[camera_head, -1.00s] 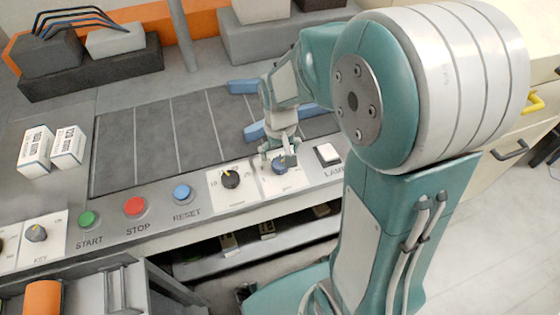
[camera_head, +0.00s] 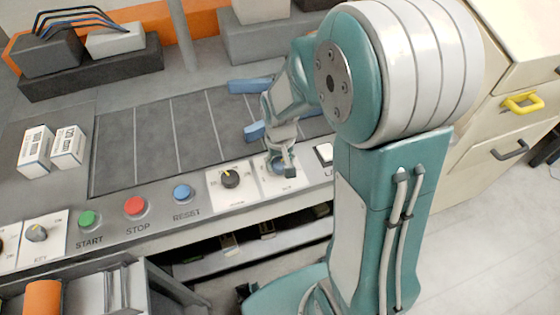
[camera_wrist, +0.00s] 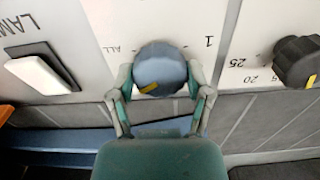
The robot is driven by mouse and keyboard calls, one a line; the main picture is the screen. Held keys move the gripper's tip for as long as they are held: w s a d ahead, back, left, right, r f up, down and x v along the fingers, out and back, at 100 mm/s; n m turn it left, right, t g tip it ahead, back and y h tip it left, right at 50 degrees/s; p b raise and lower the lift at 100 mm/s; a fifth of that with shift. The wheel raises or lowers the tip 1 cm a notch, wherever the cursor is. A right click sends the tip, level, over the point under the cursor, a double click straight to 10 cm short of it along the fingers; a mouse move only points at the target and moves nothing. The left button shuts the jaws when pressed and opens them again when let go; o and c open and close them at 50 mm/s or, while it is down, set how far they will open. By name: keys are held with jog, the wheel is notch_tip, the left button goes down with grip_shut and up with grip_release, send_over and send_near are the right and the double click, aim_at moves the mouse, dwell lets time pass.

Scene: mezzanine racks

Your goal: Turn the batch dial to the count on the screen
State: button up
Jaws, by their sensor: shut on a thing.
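A blue dial (camera_wrist: 158,64) with a yellow pointer mark sits on a white plate (camera_wrist: 110,25) marked "1" and "ALL" in the wrist view. My gripper (camera_wrist: 160,76) is shut on this dial, one finger on each side. In the head view my gripper (camera_head: 281,163) reaches down over the dial, which it partly hides. To its left is a black dial (camera_head: 230,180) with a yellow pointer; it also shows in the wrist view (camera_wrist: 296,62), beside "20" and "25". I cannot read which dial is named batch. No screen is in view.
The panel's front strip carries green START (camera_head: 88,218), red STOP (camera_head: 135,206) and blue RESET (camera_head: 182,193) buttons and a key switch (camera_head: 37,233). A white LAMP rocker (camera_wrist: 38,74) is close to the blue dial. Two small boxes (camera_head: 67,146) stand at left.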

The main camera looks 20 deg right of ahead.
jog(key=shift+f, duration=0.1)
jog(key=n, duration=0.4)
jog(key=shift+s, duration=0.1)
jog(key=n, duration=0.3)
jog(key=shift+n, duration=0.3)
jog(key=n, duration=0.4)
jog(key=shift+n, duration=2.2)
jog(key=o, duration=1.1)
jog(key=shift+o, duration=0.2)
